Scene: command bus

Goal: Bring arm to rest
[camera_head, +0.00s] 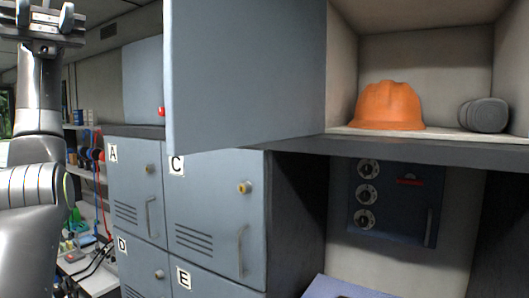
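My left arm comes in at the left edge and stands upright. Its gripper (45,15) is at the top left corner, pointing up, with its two fingers apart and nothing seen between them; the tips are near or past the top edge of the view. It is to the left of the open blue-grey cabinet door (245,75) and appears apart from it. My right gripper is not in view.
An orange hard hat (390,106) and a dark rounded object (484,115) sit in the open upper compartment. Closed lockers (215,215) marked with letters stand below. A dark panel with dials (392,200) is under the shelf. A cluttered bench (88,265) is at the lower left.

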